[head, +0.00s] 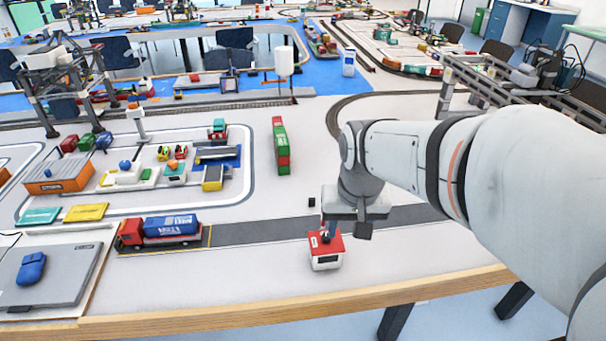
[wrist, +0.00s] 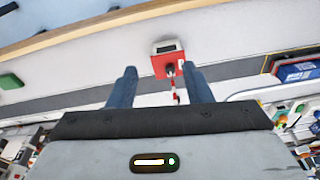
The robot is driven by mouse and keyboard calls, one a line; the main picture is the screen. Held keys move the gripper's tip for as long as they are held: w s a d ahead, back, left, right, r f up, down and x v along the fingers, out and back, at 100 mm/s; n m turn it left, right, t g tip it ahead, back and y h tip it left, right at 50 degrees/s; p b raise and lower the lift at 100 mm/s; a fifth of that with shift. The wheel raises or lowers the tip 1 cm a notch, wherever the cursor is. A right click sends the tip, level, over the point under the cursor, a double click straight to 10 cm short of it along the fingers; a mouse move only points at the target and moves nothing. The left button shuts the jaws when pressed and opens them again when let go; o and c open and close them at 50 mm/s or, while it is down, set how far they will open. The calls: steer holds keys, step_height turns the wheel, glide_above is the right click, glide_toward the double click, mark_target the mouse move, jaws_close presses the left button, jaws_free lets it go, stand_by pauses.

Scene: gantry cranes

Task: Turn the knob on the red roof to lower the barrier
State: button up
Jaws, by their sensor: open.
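A small white hut with a red roof (head: 328,246) stands near the table's front edge, beside the grey road. My gripper (head: 345,229) is open, pointing down above and behind the hut. In the wrist view its two fingers (wrist: 164,72) stand apart, either side of the knob, with nothing held.
A red truck with a blue container (head: 172,227) stands on the road to the left. A green container wagon (head: 281,150) stands behind. A small black block (head: 311,202) lies near my gripper. The table's wooden front edge (head: 250,313) is close; the road between truck and hut is clear.

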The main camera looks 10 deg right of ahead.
mark_target(326, 236)
steer(key=w+f+m, duration=0.1)
steer(key=w+f, duration=0.2)
steer(key=w, duration=0.1)
steer(key=w+f+m+g+b, duration=0.1)
steer(key=w+f, duration=0.2)
steer(key=w, duration=0.2)
steer(key=w+f+g+b, duration=0.1)
steer(key=w+f, duration=0.3)
steer(key=w, duration=0.1)
steer(key=shift+a+m, duration=0.15)
steer(key=shift+m, duration=0.25)
steer(key=shift+w+f+b, duration=0.3)
steer(key=shift+f, duration=0.3)
step_height(326, 236, down, 7)
steer(key=shift+f, duration=0.1)
steer(key=shift+c, duration=0.2)
steer(key=c, duration=0.9)
steer(key=shift+c, duration=0.2)
